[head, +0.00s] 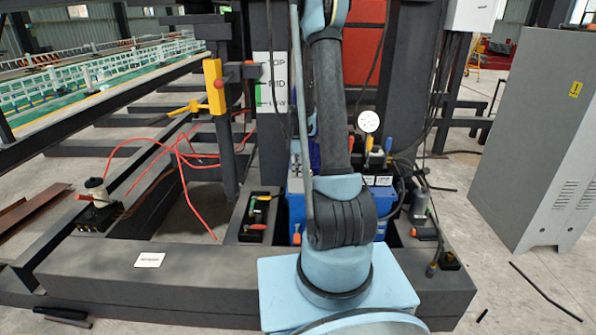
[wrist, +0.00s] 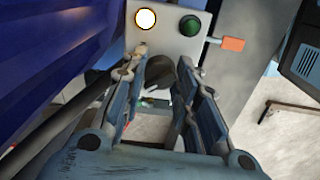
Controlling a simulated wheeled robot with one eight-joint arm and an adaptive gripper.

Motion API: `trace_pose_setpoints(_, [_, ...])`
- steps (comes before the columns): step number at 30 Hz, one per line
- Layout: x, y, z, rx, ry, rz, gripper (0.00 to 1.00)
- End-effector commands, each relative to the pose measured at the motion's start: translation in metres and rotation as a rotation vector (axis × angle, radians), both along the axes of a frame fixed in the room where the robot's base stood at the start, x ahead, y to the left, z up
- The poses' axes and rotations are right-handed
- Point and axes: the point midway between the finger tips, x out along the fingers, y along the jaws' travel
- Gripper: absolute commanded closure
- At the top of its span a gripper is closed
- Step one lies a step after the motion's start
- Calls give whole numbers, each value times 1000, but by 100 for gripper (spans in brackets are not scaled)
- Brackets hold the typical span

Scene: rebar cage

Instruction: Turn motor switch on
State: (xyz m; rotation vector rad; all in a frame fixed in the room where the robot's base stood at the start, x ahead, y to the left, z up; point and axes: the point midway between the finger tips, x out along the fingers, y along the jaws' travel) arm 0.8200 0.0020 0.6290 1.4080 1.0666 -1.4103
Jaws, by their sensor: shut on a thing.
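In the wrist view, a light grey switch box (wrist: 166,42) carries a white round lamp or button (wrist: 146,19), a green button (wrist: 190,26) and a dark knob (wrist: 186,72), which appears to be the motor switch. My gripper (wrist: 164,72) has its two fingers on either side of the dark knob and is shut on it. The fingers partly cover the knob, so its turn position is unclear. In the head view, my arm reaches up and the gripper is out of sight.
An orange-tipped lever (wrist: 232,43) sticks out right of the box. Red hoses (head: 180,152) hang left, near a yellow lever (head: 214,87). A grey cabinet (head: 540,130) stands right.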

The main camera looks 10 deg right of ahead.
Motion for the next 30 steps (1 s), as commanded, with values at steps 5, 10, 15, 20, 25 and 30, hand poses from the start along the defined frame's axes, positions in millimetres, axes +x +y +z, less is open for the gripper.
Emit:
trace_pose_setpoints(5, [1,0,0,-1,-1,-121,96])
trace_pose_setpoints(10, [1,0,0,-1,-1,-276,96])
trace_pose_setpoints(15, [1,0,0,-1,-1,-438,96])
trace_pose_setpoints(20, [1,0,0,0,-1,-591,96])
trace_pose_setpoints(25, [1,0,0,0,-2,-752,96])
trace_pose_setpoints(30, [1,0,0,0,-2,-913,96])
